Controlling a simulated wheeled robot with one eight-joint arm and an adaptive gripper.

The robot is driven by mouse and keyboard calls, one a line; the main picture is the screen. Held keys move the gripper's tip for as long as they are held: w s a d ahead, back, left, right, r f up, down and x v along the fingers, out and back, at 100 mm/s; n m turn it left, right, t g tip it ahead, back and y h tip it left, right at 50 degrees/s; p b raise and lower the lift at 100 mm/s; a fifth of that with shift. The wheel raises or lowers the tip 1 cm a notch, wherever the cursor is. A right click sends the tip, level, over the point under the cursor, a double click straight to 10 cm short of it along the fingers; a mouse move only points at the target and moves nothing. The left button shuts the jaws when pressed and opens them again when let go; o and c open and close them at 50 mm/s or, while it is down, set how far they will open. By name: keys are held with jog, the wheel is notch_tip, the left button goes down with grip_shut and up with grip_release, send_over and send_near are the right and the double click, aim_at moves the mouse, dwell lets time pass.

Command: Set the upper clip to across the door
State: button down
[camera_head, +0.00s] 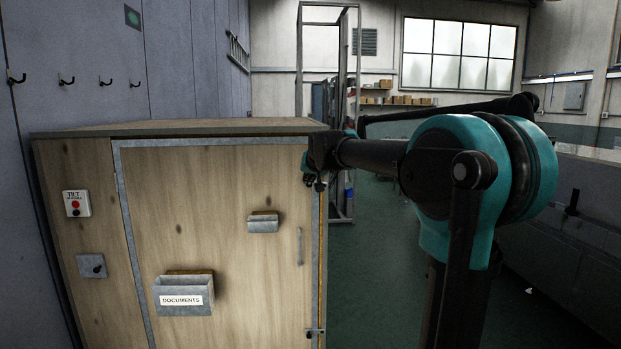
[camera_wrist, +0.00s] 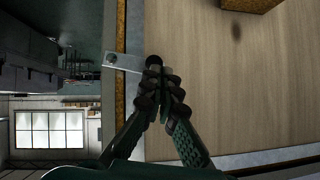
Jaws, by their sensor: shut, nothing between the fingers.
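The upper clip (camera_wrist: 122,62) shows in the wrist view as a pale metal plate with a screw at its left end. It lies roughly crosswise, slightly tilted, over the edge strip beside the wooden door (camera_wrist: 240,95). A dark round knob (camera_wrist: 153,60) is at its door-side end. My gripper (camera_wrist: 157,80) is shut, with its fingertips close to the knob; I cannot tell whether they touch. Nothing shows between the fingers. In the head view my gripper (camera_head: 311,180) is at the upper right edge of the door (camera_head: 225,205) and hides the upper clip.
A lower clip (camera_head: 315,332) sits at the door's lower right edge. The door carries a documents box (camera_head: 183,296), a small metal holder (camera_head: 263,223) and a handle (camera_head: 299,246). A tilt button panel (camera_head: 76,204) is at left. Open floor (camera_head: 370,270) lies right of the cabinet.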

jog(key=shift+a+f, duration=0.2)
jog(key=shift+f, duration=0.2)
dwell(0.5)
jog(key=s+r, duration=0.9)
jog(key=shift+a+r, duration=0.35)
jog(key=shift+a, duration=0.1)
